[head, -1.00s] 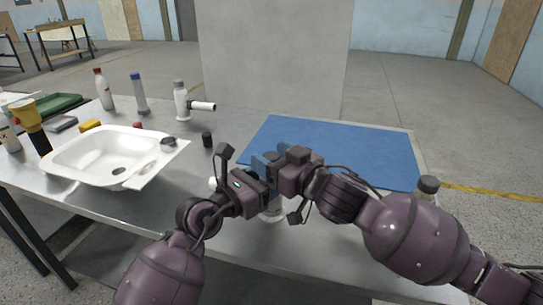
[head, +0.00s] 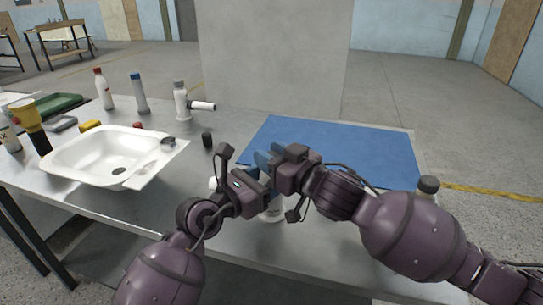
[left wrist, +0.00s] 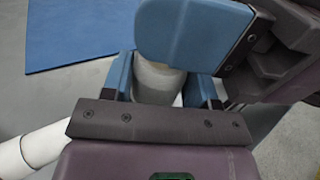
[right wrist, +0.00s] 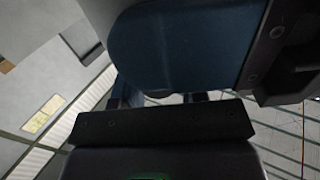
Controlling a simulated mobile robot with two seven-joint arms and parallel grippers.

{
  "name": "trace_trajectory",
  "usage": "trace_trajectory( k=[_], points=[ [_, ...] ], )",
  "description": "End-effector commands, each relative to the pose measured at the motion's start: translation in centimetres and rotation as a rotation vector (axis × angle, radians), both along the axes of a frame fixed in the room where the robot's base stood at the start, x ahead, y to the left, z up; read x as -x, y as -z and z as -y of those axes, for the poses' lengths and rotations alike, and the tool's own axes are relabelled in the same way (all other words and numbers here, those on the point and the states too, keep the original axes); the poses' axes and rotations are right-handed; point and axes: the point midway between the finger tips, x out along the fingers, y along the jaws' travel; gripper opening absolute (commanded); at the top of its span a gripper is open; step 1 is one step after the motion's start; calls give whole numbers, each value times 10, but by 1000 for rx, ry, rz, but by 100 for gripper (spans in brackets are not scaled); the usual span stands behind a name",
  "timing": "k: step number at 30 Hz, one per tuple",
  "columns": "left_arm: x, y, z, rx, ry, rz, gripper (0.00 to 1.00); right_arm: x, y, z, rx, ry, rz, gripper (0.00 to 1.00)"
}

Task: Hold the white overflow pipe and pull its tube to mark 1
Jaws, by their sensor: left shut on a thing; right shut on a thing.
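The white overflow pipe is upright between my two grippers, mostly hidden by them in the head view; its lower body (head: 272,214) shows below the jaws. In the left wrist view its side branch (left wrist: 38,146) points left and its round body (left wrist: 157,82) stands between blue fingers. My left gripper (head: 268,188) is shut on the pipe body. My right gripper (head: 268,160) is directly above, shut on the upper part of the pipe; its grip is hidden. In the right wrist view a blue finger (right wrist: 185,50) covers the held part. I cannot read any mark.
A white basin (head: 85,150) stands on the left of the metal table. Several bottles stand behind it, with another white pipe with a side branch (head: 182,100). A small black cylinder (head: 207,140) stands nearer. A blue mat (head: 340,150) lies clear at the right, with a dark-capped bottle (head: 428,184) beside it.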

Motion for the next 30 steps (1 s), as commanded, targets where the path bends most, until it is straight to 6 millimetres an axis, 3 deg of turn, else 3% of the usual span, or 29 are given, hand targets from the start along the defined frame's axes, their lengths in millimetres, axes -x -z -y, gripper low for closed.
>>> trace_trajectory(
  k=[5,13,14,18,30],
  points=[
    [0,0,0,-2,-1,1,26,0,-18,0,-3,0,4,0],
    [0,1,-1,-3,-1,0,26,-1,-19,0,-1,1,3,0],
    [0,1,-1,-3,-1,0,26,-1,-19,0,-1,1,3,43],
    [0,1,-1,-3,-1,0,26,0,-18,0,-1,1,3,65],
    [0,1,0,-2,-1,1,26,5,-17,5,-2,0,1,65]
  ],
)
